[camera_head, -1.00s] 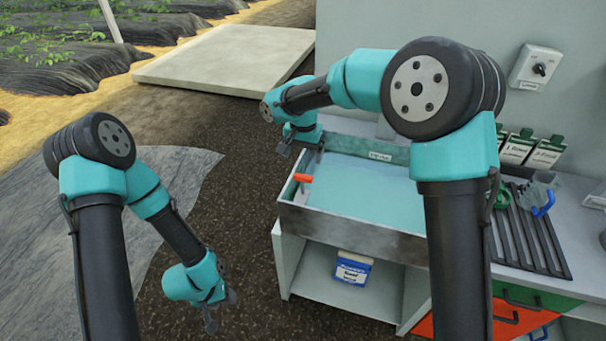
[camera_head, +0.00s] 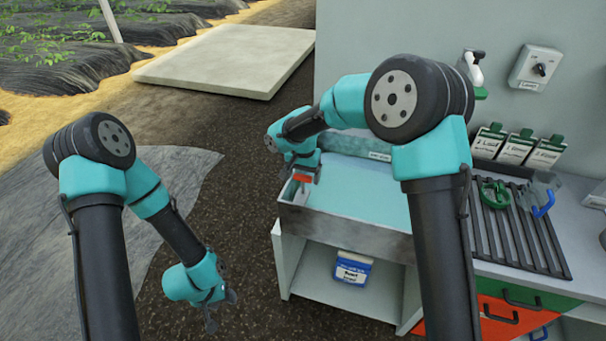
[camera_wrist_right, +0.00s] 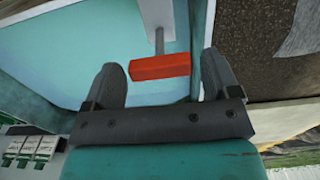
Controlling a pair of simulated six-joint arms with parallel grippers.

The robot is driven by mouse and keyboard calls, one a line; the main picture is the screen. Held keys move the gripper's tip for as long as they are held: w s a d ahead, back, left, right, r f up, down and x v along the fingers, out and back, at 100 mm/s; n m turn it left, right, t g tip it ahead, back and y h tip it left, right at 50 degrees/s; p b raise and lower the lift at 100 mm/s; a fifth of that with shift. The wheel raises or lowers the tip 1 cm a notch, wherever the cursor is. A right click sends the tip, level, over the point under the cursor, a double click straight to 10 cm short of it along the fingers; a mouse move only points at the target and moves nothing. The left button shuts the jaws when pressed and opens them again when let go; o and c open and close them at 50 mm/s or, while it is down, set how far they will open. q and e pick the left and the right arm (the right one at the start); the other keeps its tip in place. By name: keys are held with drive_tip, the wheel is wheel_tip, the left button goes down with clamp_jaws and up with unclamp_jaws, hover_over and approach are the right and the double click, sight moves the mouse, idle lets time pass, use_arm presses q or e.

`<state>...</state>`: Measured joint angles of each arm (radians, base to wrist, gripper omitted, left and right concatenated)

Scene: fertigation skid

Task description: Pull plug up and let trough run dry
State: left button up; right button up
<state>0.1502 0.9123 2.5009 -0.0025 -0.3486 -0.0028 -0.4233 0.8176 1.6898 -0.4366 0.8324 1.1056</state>
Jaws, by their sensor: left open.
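The trough (camera_head: 352,222) is a grey-walled basin with a pale blue-green surface inside, on a white stand. The plug's red-orange T-handle (camera_head: 301,177) stands at its left end; in the right wrist view the red handle (camera_wrist_right: 160,67) sits on a grey stem. My right gripper (camera_head: 303,174) is over that end of the trough. In the right wrist view its two fingers (camera_wrist_right: 162,85) are spread apart, with the handle between and just beyond the tips, not clamped. My left gripper (camera_head: 222,307) hangs low at the left, open and empty, away from the trough.
A blue-and-white tub (camera_head: 352,268) stands on the shelf under the trough. A slatted rack (camera_head: 515,235) with a green ring-shaped item (camera_head: 494,194) is to the right. Labelled packets (camera_head: 517,147) and a switch box (camera_head: 538,68) are at the wall.

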drive_tip(key=c, duration=1.1)
drive_tip(key=shift+r, duration=2.4)
drive_tip(key=o, duration=1.3)
wheel_tip(320, 180, up, 17)
drive_tip(key=shift+r, duration=0.2)
drive_tip(key=shift+f, duration=0.1)
